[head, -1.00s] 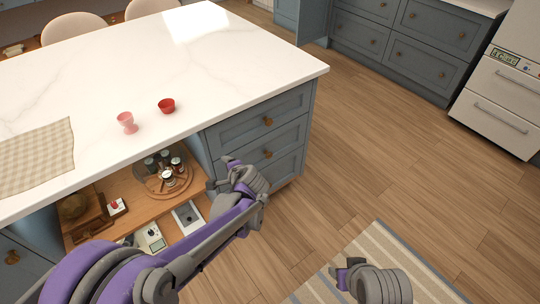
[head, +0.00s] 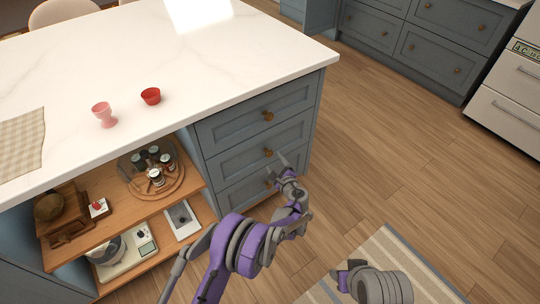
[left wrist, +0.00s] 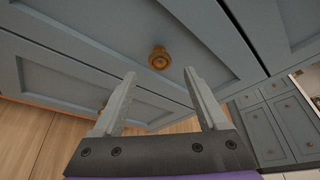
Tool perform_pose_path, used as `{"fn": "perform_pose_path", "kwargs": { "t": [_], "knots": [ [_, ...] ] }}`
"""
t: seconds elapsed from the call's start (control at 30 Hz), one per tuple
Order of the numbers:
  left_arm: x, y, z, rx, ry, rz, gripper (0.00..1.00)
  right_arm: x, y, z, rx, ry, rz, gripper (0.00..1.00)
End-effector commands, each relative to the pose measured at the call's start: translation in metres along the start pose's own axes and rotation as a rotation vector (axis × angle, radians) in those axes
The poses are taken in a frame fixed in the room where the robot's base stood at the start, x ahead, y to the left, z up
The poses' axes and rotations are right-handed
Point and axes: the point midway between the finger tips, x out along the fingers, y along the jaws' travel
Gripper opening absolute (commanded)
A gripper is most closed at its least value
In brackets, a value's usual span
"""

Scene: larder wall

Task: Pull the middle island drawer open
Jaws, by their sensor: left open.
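The island's drawer stack shows on its right end in the head view, with all three drawers shut. The middle drawer (head: 238,164) has a round brass knob (head: 268,152). My left gripper (head: 277,167) is open and empty, just in front of the stack and close to this knob. In the left wrist view, a brass knob (left wrist: 159,58), which looks like the middle drawer's, lies just beyond and between the spread fingertips (left wrist: 160,73). I see no contact with it. The bottom drawer's knob is partly hidden behind the left gripper. My right gripper (head: 349,272) is low over the rug; its jaws are unclear.
The white countertop (head: 200,50) overhangs the drawers and holds a pink cup (head: 103,114), a red bowl (head: 151,96) and a checked cloth (head: 20,143). Open shelves (head: 115,222) with jars and a scale lie left of the drawers. Wooden floor (head: 400,170) is clear to the right.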

Motion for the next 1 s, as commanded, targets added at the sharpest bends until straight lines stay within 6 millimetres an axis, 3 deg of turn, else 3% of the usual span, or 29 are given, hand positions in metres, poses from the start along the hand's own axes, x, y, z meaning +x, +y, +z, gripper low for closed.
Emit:
{"fn": "perform_pose_path", "kwargs": {
  "t": [0.1, 0.33, 0.77, 1.0],
  "knots": [
    [0.025, 0.002, -0.001, -0.001, -0.001, 0.002, 0.76, 0.005, 0.0, 0.002, 0.0, -0.002, 0.0, 0.5],
    [0.058, 0.001, 0.0, -0.001, 0.0, 0.002, 0.76, 0.01, 0.0, 0.003, 0.0, -0.003, 0.0, 0.5],
    [0.068, 0.0, 0.0, -0.002, 0.001, 0.001, 0.76, 0.011, 0.0, 0.003, 0.0, -0.004, 0.0, 0.5],
    [0.068, 0.0, 0.0, -0.002, 0.001, 0.001, 0.33, 0.011, 0.0, 0.003, 0.0, -0.004, 0.0, 0.5]
  ]
}}
